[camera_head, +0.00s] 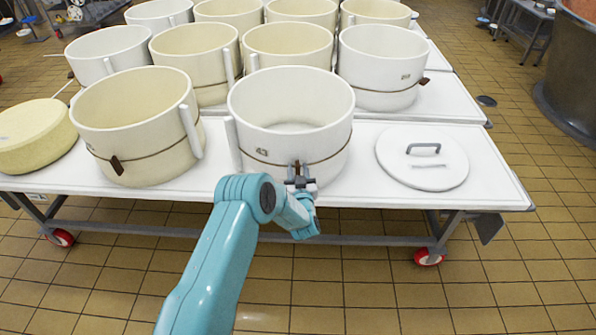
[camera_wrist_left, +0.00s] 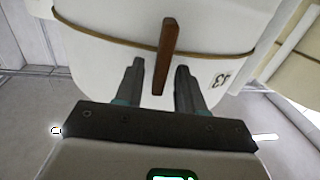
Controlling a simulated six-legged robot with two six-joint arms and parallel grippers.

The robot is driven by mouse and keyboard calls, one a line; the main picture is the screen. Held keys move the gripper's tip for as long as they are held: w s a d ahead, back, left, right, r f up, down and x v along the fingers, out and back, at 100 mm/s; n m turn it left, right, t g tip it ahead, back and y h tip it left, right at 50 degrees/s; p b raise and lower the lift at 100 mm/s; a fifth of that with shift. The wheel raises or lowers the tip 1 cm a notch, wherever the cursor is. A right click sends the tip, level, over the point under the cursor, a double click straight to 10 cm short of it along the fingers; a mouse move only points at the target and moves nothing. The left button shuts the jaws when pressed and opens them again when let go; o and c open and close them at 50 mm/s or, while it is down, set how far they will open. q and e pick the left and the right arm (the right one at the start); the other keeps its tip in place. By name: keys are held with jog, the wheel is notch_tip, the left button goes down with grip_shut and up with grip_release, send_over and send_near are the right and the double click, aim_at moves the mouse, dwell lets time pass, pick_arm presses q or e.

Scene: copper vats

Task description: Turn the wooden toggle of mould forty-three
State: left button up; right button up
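Mould forty-three (camera_head: 290,100) is a white, open-topped round mould marked 43, at the front of the table. A brown cord runs around it, with the wooden toggle (camera_head: 297,166) on its front. In the left wrist view the toggle (camera_wrist_left: 168,48) is a slim brown bar, slightly tilted, crossing the cord (camera_wrist_left: 110,38). My left gripper (camera_head: 300,179) is in front of the mould; in the left wrist view (camera_wrist_left: 158,72) its fingers are apart, one on each side of the toggle's near end, with gaps visible. My right gripper is in neither view.
A cream mould (camera_head: 135,110) with its own toggle stands left of mould forty-three, and a yellow cheese wheel (camera_head: 35,135) lies farther left. A white lid with a grey handle (camera_head: 423,165) lies to the right. Several moulds fill the table behind. The floor in front is clear.

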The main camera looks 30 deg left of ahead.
pick_arm(q)
grip_shut()
jog(key=shift+s+a+f+n+b, duration=0.15)
jog(key=shift+n+b, duration=0.55)
jog(key=shift+b, duration=0.35)
jog(key=n+b, duration=0.2)
jog(key=b, duration=0.1)
jog(key=n+b, duration=0.3)
jog(key=b, duration=0.1)
jog(key=f+n+b, duration=0.1)
jog(key=n+b, duration=0.2)
jog(key=shift+s+a+b, duration=0.3)
jog(key=shift+a+b, duration=0.1)
jog(key=shift+s+a+f+n+b, duration=0.15)
jog(key=shift+n+b, duration=2.05)
jog(key=shift+b, duration=1.4)
jog(key=shift+a+f+n+b, duration=0.1)
jog(key=shift+n+b, duration=2.1)
jog(key=shift+b, duration=1.35)
